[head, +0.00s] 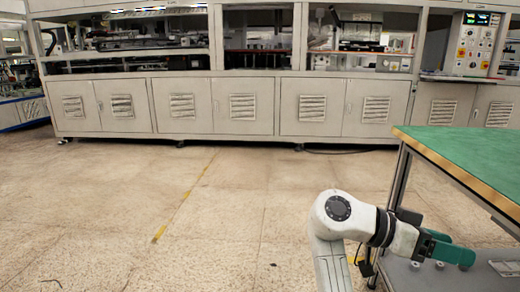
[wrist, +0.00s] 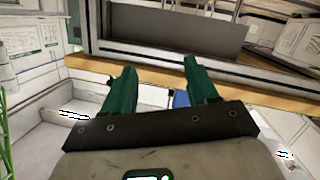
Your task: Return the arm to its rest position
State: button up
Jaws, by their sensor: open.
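My arm shows at the lower right of the head view, bent over at a white joint, with my gripper (head: 455,250) pointing right. The gripper has green fingers and is beside and below the green-topped table (head: 470,153), close to its legs. In the wrist view my gripper (wrist: 158,90) shows two green fingers spread apart with nothing held between them. A wooden edge (wrist: 255,85) runs across behind the fingertips. A small blue thing (wrist: 181,98) shows between the fingers, farther back.
A long grey machine cabinet (head: 195,107) with vented doors lines the back wall. A control panel (head: 474,45) stands at its right end. The tiled floor (head: 130,200) in the middle and left is clear, with a yellow line (head: 185,202) on it.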

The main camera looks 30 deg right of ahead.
jog(key=s+a+f+n+t+y, duration=0.15)
jog(key=f+n+t, duration=0.45)
jog(key=f, duration=0.6)
jog(key=s+a+f+n+t+y, duration=0.1)
jog(key=a+f+n+t+y, duration=0.2)
jog(key=f+n, duration=0.8)
jog(key=s+a+f+n+t+y, duration=0.1)
jog(key=s+a+f+n+y, duration=0.25)
jog(key=a+f, duration=0.35)
jog(key=s+a+f+n+t+y, duration=0.25)
jog(key=s+a+f, duration=0.2)
jog(key=a, duration=0.35)
notch_tip(320, 180, up, 37)
jog(key=p, duration=3.7)
jog(key=shift+w+a+m+g+y+p, duration=0.3)
jog(key=shift+w+a+g+y+p, duration=0.05)
jog(key=shift+w+y+p, duration=0.1)
